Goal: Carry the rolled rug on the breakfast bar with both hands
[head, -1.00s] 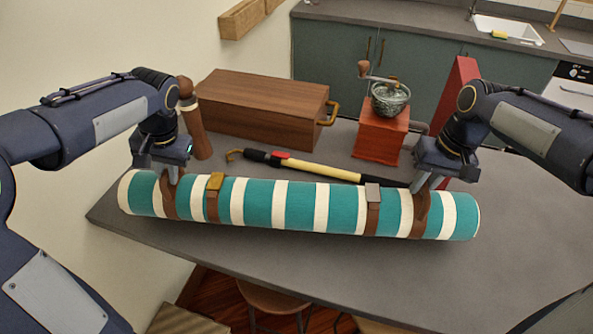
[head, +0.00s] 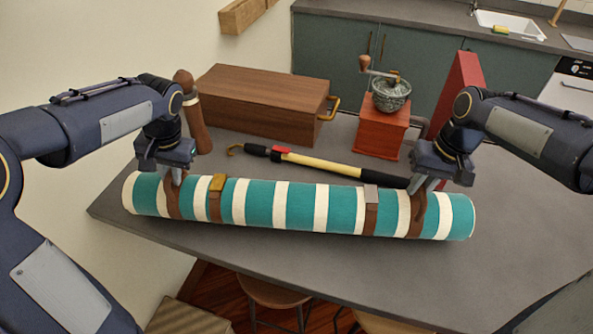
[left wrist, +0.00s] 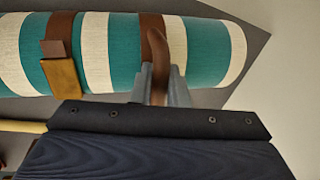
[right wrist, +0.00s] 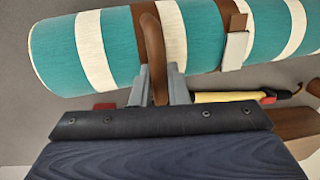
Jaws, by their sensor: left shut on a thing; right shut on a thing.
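The rolled rug (head: 300,205) is a long teal and cream striped roll with brown straps, lying lengthwise near the front edge of the grey breakfast bar (head: 330,262). My left gripper (head: 175,180) is shut on the brown handle loop near the rug's left end; the loop (left wrist: 157,55) shows between the fingers in the left wrist view. My right gripper (head: 422,188) is shut on the matching loop near the right end; that loop (right wrist: 152,50) stands between the fingers in the right wrist view. I cannot tell whether the rug touches the bar.
Behind the rug lie a yellow and black pole tool (head: 325,168), a wooden box (head: 262,103), a red coffee grinder (head: 381,130), a brown pepper mill (head: 198,125) and a tall red object (head: 460,95). Stools (head: 275,293) stand below the front edge. The bar is clear at right.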

